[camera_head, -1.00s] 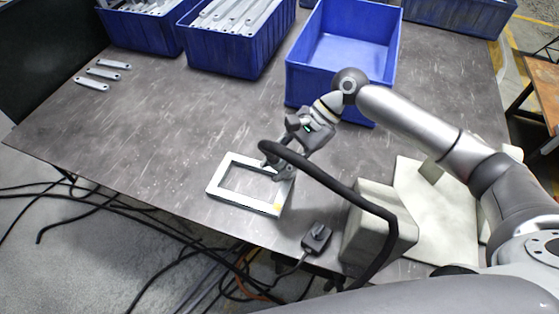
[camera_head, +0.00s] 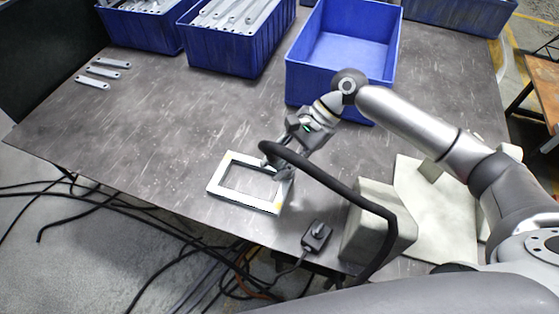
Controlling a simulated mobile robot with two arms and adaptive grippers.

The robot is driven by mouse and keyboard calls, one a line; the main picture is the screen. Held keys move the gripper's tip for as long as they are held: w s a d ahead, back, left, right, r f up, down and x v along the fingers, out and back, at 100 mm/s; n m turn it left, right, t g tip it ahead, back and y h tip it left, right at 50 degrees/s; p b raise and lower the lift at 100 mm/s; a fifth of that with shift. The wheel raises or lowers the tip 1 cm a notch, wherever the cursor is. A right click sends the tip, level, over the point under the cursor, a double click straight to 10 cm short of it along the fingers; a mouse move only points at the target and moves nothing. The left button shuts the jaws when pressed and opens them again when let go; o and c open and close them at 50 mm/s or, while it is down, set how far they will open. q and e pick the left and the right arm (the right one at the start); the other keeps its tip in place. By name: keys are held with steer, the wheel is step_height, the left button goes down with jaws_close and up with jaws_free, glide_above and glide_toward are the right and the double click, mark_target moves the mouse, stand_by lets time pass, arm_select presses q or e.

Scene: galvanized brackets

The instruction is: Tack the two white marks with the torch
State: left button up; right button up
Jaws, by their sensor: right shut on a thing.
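A pale rectangular bracket frame (camera_head: 215,185) lies flat near the table's front edge. A yellowish spot shows at its lower right corner and a fainter one at its upper left corner. No separate white marks can be told apart on it. My right gripper (camera_head: 279,163) is over the frame's right side, shut on the torch, which is mostly hidden by the fingers and its own hose. The torch's thick black hose (camera_head: 345,187) arches to the right. Whether the torch tip touches the frame cannot be told. My left gripper is not in view.
A beige-grey box (camera_head: 372,232) stands at the right front, with a small dark switch unit (camera_head: 316,237) beside it. An empty blue bin (camera_head: 350,50) and a blue bin of metal strips (camera_head: 237,45) stand behind. Several loose strips (camera_head: 103,73) lie far left.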

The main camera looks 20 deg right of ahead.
steer(key=shift+f+p, duration=0.1)
steer(key=shift+p, duration=0.6)
stand_by(3.1)
step_height(320, 180, up, 6)
steer(key=p, duration=0.7)
steer(key=shift+r+p, duration=0.2)
steer(key=shift+p, duration=0.2)
steer(key=shift+f, duration=0.1)
